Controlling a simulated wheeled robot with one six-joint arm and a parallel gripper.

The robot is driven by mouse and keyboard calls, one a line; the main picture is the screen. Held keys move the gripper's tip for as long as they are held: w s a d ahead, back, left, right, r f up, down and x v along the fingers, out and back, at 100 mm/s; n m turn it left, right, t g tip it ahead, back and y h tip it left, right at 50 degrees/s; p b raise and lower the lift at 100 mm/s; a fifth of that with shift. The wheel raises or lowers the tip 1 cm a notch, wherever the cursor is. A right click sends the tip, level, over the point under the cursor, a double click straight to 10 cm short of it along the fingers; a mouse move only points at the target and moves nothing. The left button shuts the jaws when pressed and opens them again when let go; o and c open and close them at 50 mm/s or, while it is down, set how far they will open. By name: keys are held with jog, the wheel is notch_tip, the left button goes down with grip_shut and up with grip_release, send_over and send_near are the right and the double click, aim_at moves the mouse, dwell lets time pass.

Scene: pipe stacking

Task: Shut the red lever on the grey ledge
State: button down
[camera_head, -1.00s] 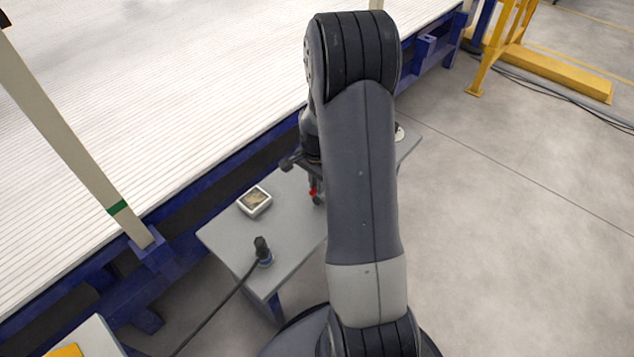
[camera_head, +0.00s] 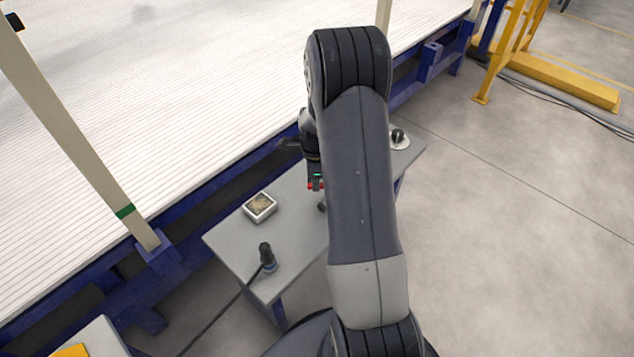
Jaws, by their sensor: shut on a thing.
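The grey ledge (camera_head: 228,240) stands beside the blue-framed bed and runs behind my arm. A small part of the red lever (camera_head: 311,186) shows above it, just left of my arm's thick link. My gripper (camera_head: 316,181) is at the lever, shut on it, with a small green light just above the red. My arm link hides most of the fingers and the lever, so its angle cannot be told. A small dark piece (camera_head: 322,206) shows just below the red part.
A small white-rimmed square dish (camera_head: 260,207) and a dark plug-like connector with a cable (camera_head: 266,257) are on the ledge's left part. A round pale fitting with a black knob (camera_head: 398,138) is at its far right end. Open floor (camera_head: 500,220) lies to the right.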

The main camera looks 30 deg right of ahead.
jog(key=shift+w+d+m+p, duration=0.15)
jog(key=shift+w+d+m, duration=0.35)
jog(key=shift+m, duration=1.05)
jog(key=shift+w+d+m+p, duration=0.1)
jog(key=shift+w+d+m, duration=0.45)
jog(key=shift+m, duration=1.05)
jog(key=shift+w+d+m+p, duration=0.15)
jog(key=shift+w+d+m, duration=0.35)
jog(key=shift+m, duration=1.05)
jog(key=c, duration=1.4)
grip_release()
jog(key=shift+c, duration=0.2)
notch_tip(320, 180, up, 11)
jog(key=p, duration=0.1)
jog(key=shift+p, duration=0.35)
jog(key=shift+f, duration=0.1)
